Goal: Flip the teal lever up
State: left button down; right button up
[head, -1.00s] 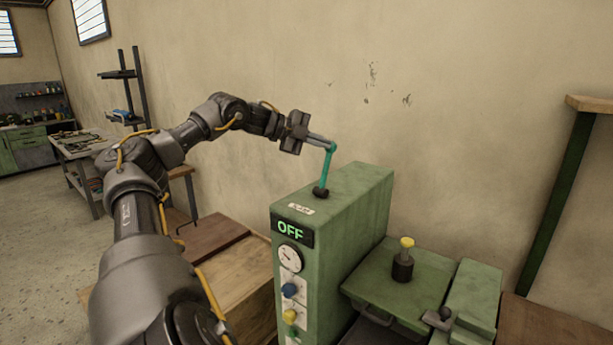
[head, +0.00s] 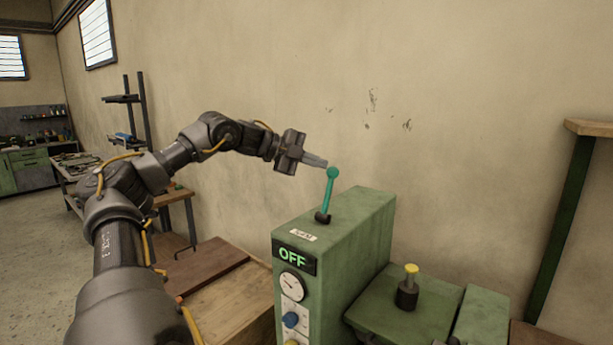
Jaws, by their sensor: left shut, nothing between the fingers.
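The teal lever (head: 328,194) stands on top of the green machine box (head: 345,228), nearly upright with a slight lean and its round knob at the top. The display (head: 293,258) on the box front reads OFF in green letters. My left gripper (head: 324,162) is shut and empty, with its fingertips at the left side of the lever's knob. I cannot tell whether they touch it. My right gripper is not in view.
A gauge (head: 293,286) and a blue knob (head: 290,320) sit on the box front. A yellow-topped black post (head: 408,290) stands on the lower green part at the right. A wooden crate (head: 232,305) is at the left. The wall is behind.

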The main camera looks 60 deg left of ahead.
pick_arm(q)
jog(key=b+v, duration=0.4)
jog(key=v, duration=0.6)
jog(key=shift+r, duration=0.4)
jog(key=shift+s, duration=0.1)
